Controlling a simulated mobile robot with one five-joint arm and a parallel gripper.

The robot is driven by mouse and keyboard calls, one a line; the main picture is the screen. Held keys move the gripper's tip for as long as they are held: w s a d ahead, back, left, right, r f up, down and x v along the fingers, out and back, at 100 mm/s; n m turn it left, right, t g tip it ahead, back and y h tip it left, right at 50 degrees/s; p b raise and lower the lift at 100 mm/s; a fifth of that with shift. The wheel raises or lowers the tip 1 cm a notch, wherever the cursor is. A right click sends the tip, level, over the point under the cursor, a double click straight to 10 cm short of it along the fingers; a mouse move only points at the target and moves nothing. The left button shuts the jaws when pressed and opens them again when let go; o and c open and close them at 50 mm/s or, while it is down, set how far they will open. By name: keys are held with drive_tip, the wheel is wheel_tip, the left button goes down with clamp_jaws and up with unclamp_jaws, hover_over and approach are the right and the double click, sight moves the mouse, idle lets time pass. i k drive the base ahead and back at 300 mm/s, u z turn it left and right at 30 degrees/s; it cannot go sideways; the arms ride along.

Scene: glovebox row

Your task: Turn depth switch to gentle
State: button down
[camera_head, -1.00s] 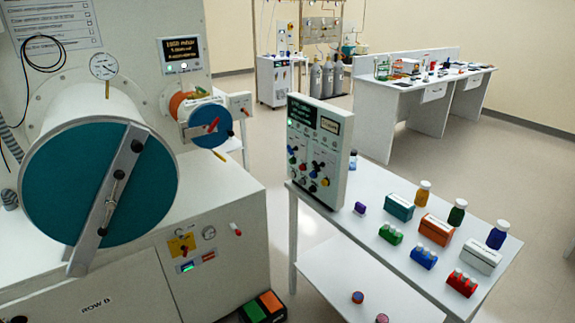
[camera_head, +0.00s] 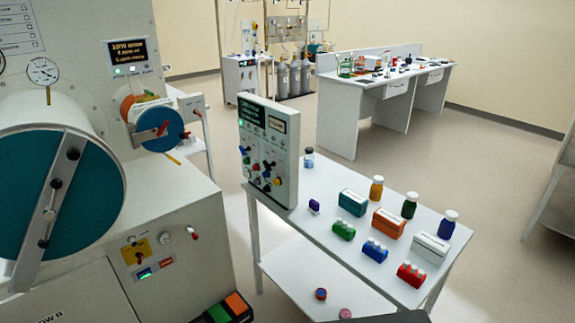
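An upright control panel (camera_head: 268,150) stands at the left end of the white table. It has a dark display and several small knobs and switches in blue, red, yellow and black. A yellow plate with a red switch (camera_head: 138,254) is on the front of the white glovebox cabinet at the left. I cannot tell which of these is the depth switch, as labels and settings are too small to read. My gripper does not show. A dark shape at the bottom edge may be part of my arm.
The white table (camera_head: 330,255) holds coloured boxes, bottles and vial racks right of the panel. A large teal round door (camera_head: 85,200) and a smaller blue port (camera_head: 160,128) stick out from the glovebox. Open floor (camera_head: 520,250) lies to the right.

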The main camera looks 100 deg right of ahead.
sight(265, 163)
drive_tip(key=k, duration=1.1)
drive_tip(key=z, duration=0.6)
